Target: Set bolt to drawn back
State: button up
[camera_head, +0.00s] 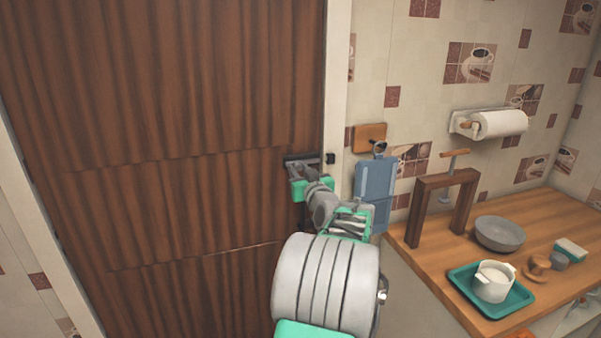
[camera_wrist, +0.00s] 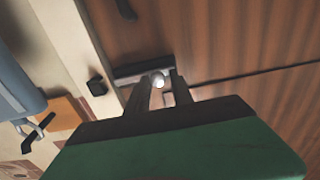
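The bolt (camera_head: 300,158) is a dark bar lying level on the brown wooden door, near its right edge. It also shows in the wrist view (camera_wrist: 128,72), with a small pale round knob (camera_wrist: 158,80). A dark catch (camera_head: 331,158) sits on the white door frame, in line with the bolt; in the wrist view the catch (camera_wrist: 97,86) looks apart from the bar. My gripper (camera_head: 297,168) is at the bolt. In the wrist view its two fingers (camera_wrist: 161,84) stand apart on either side of the knob. I cannot tell whether they touch it.
A blue clipboard-like panel (camera_head: 375,185) hangs right of the door frame. Further right, a wooden counter (camera_head: 425,252) bears a wooden stand (camera_head: 414,215), a grey bowl (camera_head: 499,234) and a green tray (camera_head: 465,279) with a white pot. A paper towel roll (camera_head: 500,124) is on the wall.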

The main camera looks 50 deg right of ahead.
jog(key=o, duration=0.3)
jog(key=shift+o, duration=0.2)
jog(key=b+v, duration=0.2)
jog(key=v, duration=0.6)
jog(key=shift+b, duration=0.3)
